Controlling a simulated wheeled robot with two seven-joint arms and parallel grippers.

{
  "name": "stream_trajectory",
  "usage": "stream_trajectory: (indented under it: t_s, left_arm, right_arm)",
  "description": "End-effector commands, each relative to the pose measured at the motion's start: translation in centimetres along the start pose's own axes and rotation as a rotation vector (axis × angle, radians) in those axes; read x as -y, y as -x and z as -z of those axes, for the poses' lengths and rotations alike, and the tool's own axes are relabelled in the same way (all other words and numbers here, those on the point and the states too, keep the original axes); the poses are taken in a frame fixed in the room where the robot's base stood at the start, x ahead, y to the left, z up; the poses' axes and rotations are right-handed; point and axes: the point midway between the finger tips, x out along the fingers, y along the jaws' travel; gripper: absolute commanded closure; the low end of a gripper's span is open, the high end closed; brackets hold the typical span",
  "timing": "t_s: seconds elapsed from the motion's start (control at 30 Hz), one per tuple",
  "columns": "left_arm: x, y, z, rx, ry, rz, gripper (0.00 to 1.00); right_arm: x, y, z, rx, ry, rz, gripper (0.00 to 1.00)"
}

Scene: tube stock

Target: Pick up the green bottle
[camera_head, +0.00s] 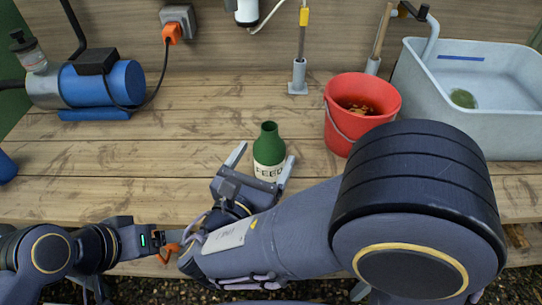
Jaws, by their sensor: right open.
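The green bottle (268,146) stands upright near the front middle of the wooden bench. It has a pale label with dark letters. My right gripper (262,164) reaches toward it from the near side. It is open, with one finger on the left and one on the right of the bottle's lower part; I cannot tell whether they touch it. My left gripper (172,245) is low at the bench's front edge, partly hidden by my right arm; its opening does not show clearly.
A red bucket (342,127) stands just right of the bottle. A grey sink (420,115) is at the far right. A blue pump (124,82) with a cable sits at the back left. The wooden bench (110,160) is clear left of the bottle.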

Motion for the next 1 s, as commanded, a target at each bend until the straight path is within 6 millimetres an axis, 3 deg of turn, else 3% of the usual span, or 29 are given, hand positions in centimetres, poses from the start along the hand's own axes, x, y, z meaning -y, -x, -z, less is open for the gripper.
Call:
stream_trajectory:
  t_s: [0.33, 0.63, 1.0]
  left_arm:
    - [0.2, -0.5, -0.3, 0.0, 0.0, 0.0, 0.19]
    - [0.2, -0.5, -0.3, 0.0, 0.0, 0.0, 0.19]
    - [0.2, -0.5, -0.3, 0.0, 0.0, 0.0, 0.19]
  right_arm:
    - [0.1, -4.7, 1.0, -0.001, -0.002, 0.004, 0.19]
    - [0.0, -5.3, 0.9, -0.002, -0.001, 0.0, 0.19]
    - [0.0, -5.3, 1.0, -0.001, -0.001, 0.0, 0.66]
